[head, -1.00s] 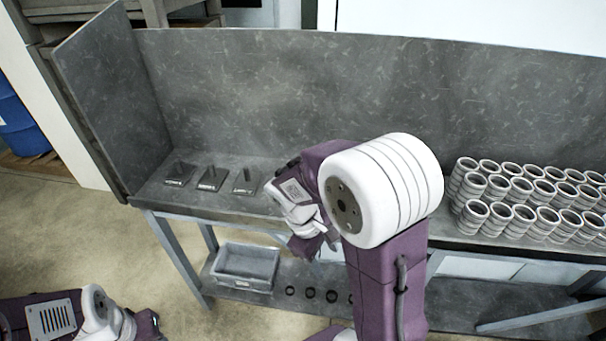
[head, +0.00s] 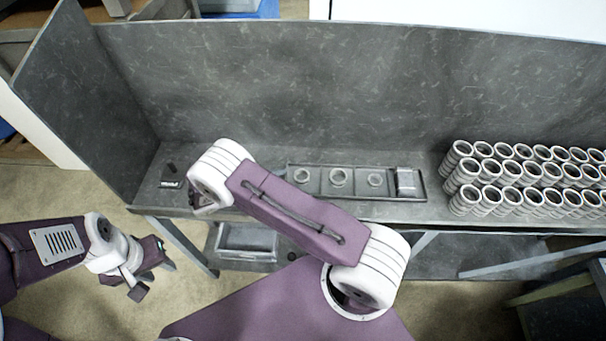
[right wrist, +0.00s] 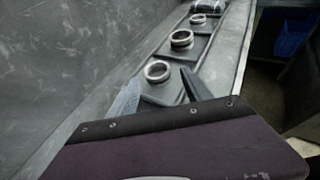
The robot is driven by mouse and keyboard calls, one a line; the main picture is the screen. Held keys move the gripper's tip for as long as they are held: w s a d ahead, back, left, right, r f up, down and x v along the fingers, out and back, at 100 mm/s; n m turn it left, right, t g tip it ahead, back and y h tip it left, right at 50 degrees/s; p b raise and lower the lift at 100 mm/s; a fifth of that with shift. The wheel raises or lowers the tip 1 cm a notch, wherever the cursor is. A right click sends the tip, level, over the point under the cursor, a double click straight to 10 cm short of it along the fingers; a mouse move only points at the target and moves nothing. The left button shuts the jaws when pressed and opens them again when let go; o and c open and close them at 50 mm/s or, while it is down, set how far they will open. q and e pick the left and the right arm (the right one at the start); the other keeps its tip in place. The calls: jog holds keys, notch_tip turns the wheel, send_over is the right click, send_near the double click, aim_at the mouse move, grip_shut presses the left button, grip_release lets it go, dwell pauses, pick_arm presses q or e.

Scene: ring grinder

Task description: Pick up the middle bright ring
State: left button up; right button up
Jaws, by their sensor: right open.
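Three bright metal rings lie in a row in a dark tray (head: 320,190) on the bench. The middle ring (head: 338,177) sits between the left ring (head: 302,175) and the right ring (head: 375,180). In the right wrist view the middle ring (right wrist: 181,39) lies beyond the nearest ring (right wrist: 158,71). My right gripper (right wrist: 160,77) is open and empty, its fingers on either side of the nearest ring in that picture; contact cannot be told. In the head view my arm hides it. My left gripper (head: 150,275) hangs in front of the bench at left, its opening unclear.
Stacks of many rings (head: 520,175) stand on the bench at right. A block (head: 406,182) sits at the tray's right end. A plate with a post (head: 171,178) is at the left. A grey bin (head: 247,240) is on the lower shelf. A wall (head: 290,80) backs the bench.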

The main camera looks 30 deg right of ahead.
aim_at(307, 173)
jog(key=shift+w+d+f+p, duration=0.2)
jog(key=shift+w+d+f, duration=0.25)
jog(key=shift+d, duration=0.15)
jog(key=shift+w+d+f+p, duration=0.15)
jog(key=shift+w+d+f, duration=0.2)
jog(key=shift+d, duration=0.2)
jog(key=shift+w+d, duration=0.1)
jog(key=shift+d, duration=0.15)
jog(key=d+p, duration=0.1)
jog(key=d, duration=0.1)
jog(key=s+d+p, duration=0.1)
jog(key=shift+s+d+f+p, duration=0.1)
jog(key=shift+d+f+p, duration=0.2)
jog(key=shift+d+f, duration=0.3)
jog(key=shift+d, duration=0.05)
jog(key=shift+w+f, duration=0.2)
jog(key=shift+w, duration=0.2)
pick_arm(q)
jog(key=r, duration=0.1)
jog(key=w+r, duration=0.1)
jog(key=r, duration=0.1)
jog(key=shift+w+r, duration=0.15)
jog(key=shift+r, duration=0.1)
pick_arm(e)
jog(key=shift+s+r, duration=0.1)
jog(key=shift+s, duration=0.05)
jog(key=c, duration=1.2)
jog(key=shift+r, duration=0.1)
jog(key=shift+c, duration=0.2)
